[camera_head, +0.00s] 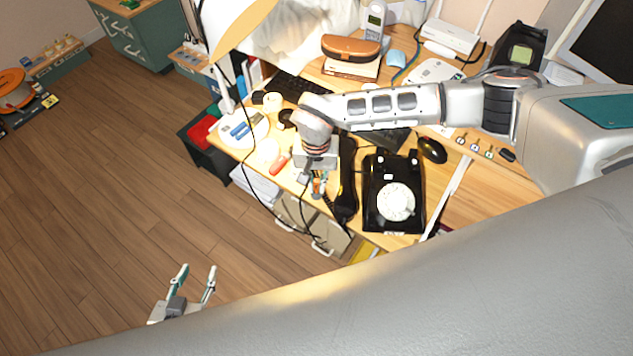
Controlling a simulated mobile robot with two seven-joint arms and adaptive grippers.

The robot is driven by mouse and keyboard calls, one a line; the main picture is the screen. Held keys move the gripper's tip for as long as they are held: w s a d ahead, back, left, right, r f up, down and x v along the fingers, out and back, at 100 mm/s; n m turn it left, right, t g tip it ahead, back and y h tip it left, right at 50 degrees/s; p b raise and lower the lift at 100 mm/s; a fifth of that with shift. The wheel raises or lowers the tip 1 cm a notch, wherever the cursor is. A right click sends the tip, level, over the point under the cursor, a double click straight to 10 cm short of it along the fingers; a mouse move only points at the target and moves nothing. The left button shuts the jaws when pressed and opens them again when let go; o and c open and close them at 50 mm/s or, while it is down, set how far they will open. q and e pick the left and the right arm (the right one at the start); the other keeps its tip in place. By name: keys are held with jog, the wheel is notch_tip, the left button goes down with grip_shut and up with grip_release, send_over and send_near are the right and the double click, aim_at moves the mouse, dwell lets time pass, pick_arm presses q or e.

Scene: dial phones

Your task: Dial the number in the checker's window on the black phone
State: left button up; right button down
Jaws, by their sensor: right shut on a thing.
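The black phone (394,168) stands at the front of the desk, its white round dial (396,201) facing up. Its black handset (347,180) lies off the phone, to the left of the body, with a dark cord near it. My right gripper (318,188) is left of the handset, fingers pointing down over the desk's front edge. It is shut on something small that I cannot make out. My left gripper (196,268) is open and empty, over the floor at the lower left. I cannot make out a checker's window or any number.
A black mouse (432,150) lies right of the phone. A red-handled tool (279,163), a white plate (240,130) and a lamp (238,30) are at the left. A brown case (352,47), a cordless phone (375,18) and a white router (449,38) stand behind.

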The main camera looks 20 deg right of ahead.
jog(key=shift+f, duration=0.15)
jog(key=c, duration=2)
grip_release()
notch_tip(320, 180, up, 12)
